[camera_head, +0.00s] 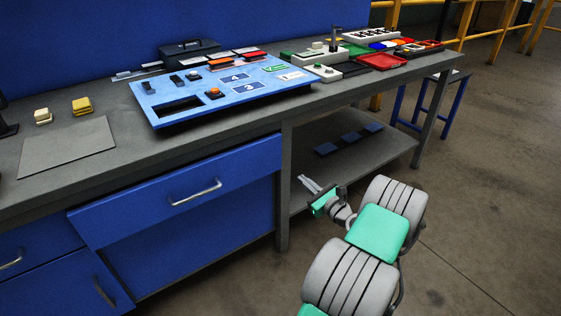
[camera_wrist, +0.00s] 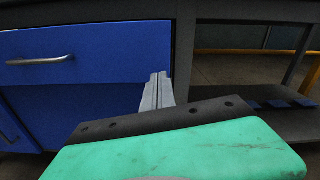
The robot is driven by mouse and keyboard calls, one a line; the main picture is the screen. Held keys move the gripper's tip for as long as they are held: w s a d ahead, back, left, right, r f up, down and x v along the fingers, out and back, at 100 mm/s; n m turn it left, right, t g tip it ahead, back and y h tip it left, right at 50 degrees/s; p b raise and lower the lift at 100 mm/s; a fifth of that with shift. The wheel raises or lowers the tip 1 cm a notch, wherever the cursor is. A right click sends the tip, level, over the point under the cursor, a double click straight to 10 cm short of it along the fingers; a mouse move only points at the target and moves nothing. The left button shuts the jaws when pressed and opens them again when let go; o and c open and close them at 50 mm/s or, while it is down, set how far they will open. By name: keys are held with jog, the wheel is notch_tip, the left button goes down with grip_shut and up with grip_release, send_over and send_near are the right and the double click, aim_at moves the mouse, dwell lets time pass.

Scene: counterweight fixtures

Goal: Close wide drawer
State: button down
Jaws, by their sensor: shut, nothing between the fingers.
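The wide drawer (camera_head: 160,205) is the blue front with a silver bar handle (camera_head: 195,193) under the bench top. Its front seems to stand out a little from the cabinet; how far is hard to tell. In the wrist view the drawer front (camera_wrist: 110,50) fills the upper left, with its handle (camera_wrist: 38,61) at the far left. My gripper (camera_head: 306,183) is shut and empty, to the right of the drawer and beyond the bench leg in the head view. In the wrist view its fingertips (camera_wrist: 158,78) overlap the drawer's right end; contact cannot be told.
The grey bench leg (camera_head: 284,190) stands between the drawer and my gripper in the head view. A lower shelf (camera_head: 390,150) with dark blue blocks lies to the right. A blue panel (camera_head: 225,90) and trays sit on the bench top. The floor in front is clear.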

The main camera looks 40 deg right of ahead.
jog(key=m, duration=0.2)
jog(key=b, duration=0.2)
send_near(276, 156)
jog(key=w, duration=0.6)
jog(key=shift+w+d, duration=0.4)
jog(key=shift+w, duration=0.1)
